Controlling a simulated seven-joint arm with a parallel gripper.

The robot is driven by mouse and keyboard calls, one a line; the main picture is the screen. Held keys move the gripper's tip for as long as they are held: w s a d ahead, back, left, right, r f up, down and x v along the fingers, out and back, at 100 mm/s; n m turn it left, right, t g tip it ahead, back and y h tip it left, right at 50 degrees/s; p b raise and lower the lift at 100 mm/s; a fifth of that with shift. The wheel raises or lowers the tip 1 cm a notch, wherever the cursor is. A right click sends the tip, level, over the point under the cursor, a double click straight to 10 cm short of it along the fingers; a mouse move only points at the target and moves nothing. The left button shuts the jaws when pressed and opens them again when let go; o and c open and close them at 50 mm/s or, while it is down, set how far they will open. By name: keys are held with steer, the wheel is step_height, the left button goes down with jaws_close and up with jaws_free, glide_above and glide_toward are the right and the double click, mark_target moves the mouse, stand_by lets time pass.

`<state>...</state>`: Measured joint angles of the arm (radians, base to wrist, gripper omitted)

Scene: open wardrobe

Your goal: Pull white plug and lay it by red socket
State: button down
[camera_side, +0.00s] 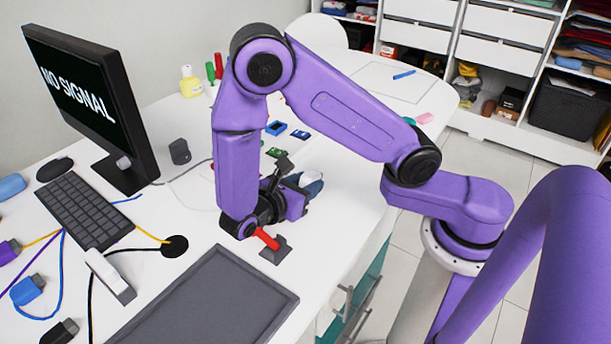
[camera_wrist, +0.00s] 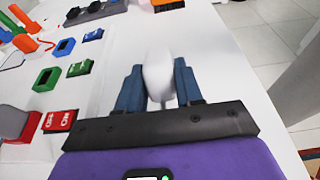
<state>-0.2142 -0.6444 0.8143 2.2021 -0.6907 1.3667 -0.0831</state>
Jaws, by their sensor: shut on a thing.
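My gripper (camera_wrist: 158,85) has its two dark blue fingers closed on a smooth white piece, which I take to be the white plug (camera_wrist: 158,70). The plug's white body also shows in the side view (camera_side: 313,182), partly covered by the gripper parts (camera_side: 296,190). In the wrist view the plug stands out beyond the fingertips over bare white table. A red block (camera_wrist: 15,122) with a grey side, likely the red socket, lies left of the gripper, cut by the frame edge. A red tile with white marks (camera_wrist: 60,120) is beside it. In the side view my arm hides both.
Green (camera_wrist: 47,79) and blue (camera_wrist: 65,47) frames with matching tiles lie beyond the red ones. A red lever on a grey base (camera_side: 268,239) stands near my wrist. A monitor (camera_side: 85,100), keyboard (camera_side: 83,205) and dark tray (camera_side: 205,305) occupy the table. The table's right edge is close.

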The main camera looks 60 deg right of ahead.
steer(key=shift+f, duration=1.8)
steer(key=shift+c, duration=1.7)
jaws_free()
steer(key=shift+a+r, duration=0.65)
steer(key=shift+r, duration=0.4)
steer(key=shift+a+r, duration=0.6)
steer(key=shift+r, duration=0.4)
steer(key=shift+a+r, duration=0.65)
steer(key=shift+r, duration=0.4)
